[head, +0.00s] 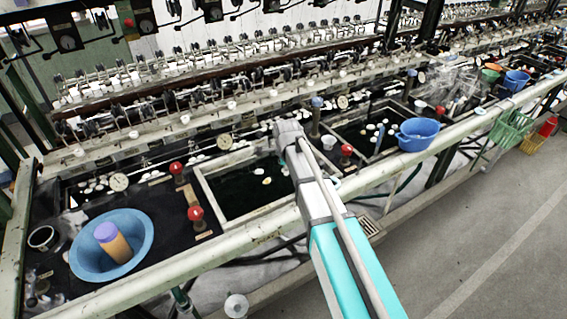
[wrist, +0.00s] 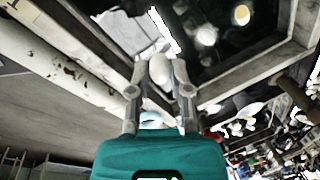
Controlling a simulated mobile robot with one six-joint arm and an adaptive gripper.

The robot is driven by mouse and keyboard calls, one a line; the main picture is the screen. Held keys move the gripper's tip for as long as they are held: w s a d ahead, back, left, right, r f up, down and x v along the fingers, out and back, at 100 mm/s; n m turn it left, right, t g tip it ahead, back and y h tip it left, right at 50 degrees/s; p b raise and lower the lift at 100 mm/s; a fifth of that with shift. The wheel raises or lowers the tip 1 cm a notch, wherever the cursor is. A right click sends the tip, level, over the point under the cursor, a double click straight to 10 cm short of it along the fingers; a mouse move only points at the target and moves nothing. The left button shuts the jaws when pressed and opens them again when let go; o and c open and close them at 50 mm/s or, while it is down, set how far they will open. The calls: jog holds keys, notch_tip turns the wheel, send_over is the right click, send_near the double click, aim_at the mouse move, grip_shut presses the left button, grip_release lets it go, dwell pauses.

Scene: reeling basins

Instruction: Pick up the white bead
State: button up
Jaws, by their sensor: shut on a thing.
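A white bead (wrist: 160,72) sits between the two fingers of my gripper (wrist: 163,80) in the wrist view. The fingers are shut on it, one on each side. The bead is over the pale frame edge of a dark basin in that view; its height above the edge is hard to tell. In the head view my arm reaches over the front rail to the dark basin (head: 235,188). My fingers and the held bead are hidden there behind the arm. Several other pale pieces lie in the basin, including a yellowish one (head: 267,181) and a yellowish one in the wrist view (wrist: 241,15).
A light blue bowl (head: 80,263) with an orange and purple cylinder (head: 115,245) stands at the left. Red knobs (head: 195,214) stand beside the basin. A blue basin (head: 417,134) sits right on the ledge.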

jog(key=s+d+r+p, duration=0.3)
jog(key=s, duration=0.5)
jog(key=shift+r, duration=0.3)
dwell(1.0)
